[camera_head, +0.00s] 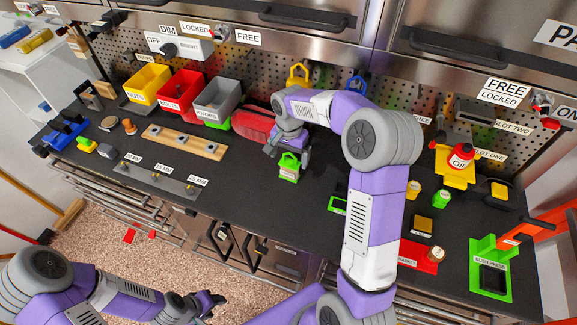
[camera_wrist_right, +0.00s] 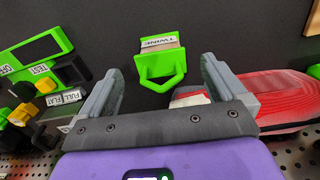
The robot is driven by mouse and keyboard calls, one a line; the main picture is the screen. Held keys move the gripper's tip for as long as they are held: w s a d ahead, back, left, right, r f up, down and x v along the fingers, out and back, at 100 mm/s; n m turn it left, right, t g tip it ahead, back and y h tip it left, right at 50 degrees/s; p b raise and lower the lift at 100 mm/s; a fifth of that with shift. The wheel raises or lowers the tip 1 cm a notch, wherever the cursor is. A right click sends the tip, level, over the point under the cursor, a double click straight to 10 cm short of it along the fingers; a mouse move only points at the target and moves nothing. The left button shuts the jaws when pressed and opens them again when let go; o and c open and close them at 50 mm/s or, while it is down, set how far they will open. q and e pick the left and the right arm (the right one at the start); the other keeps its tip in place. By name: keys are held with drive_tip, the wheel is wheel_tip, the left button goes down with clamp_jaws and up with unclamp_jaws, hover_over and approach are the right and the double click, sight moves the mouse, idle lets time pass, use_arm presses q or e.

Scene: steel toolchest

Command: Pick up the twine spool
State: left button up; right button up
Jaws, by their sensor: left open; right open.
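The twine spool's green holder (camera_head: 288,168) stands on the dark worktop near the middle of the head view, just in front of my right gripper. In the right wrist view the green holder (camera_wrist_right: 158,68) has a label reading TWINE and a loop facing me; the spool itself is hard to tell apart from it. My right gripper (camera_head: 288,152) is open and empty, and in the right wrist view its fingers (camera_wrist_right: 161,66) stand either side of the holder's loop, apart from it. My left gripper (camera_head: 207,303) is open and empty, low in front of the bench.
A red case (camera_head: 254,126) lies close beside my right gripper. Yellow, red and grey bins (camera_head: 182,92) stand left at the back. A wooden strip (camera_head: 185,141) lies left. Green and yellow fixtures (camera_head: 490,280) fill the right side. The worktop left of the holder is partly clear.

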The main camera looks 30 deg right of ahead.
sight(289, 164)
drive_tip(key=shift+f, duration=1.95)
drive_tip(key=shift+r, duration=0.1)
drive_tip(key=c, duration=1.3)
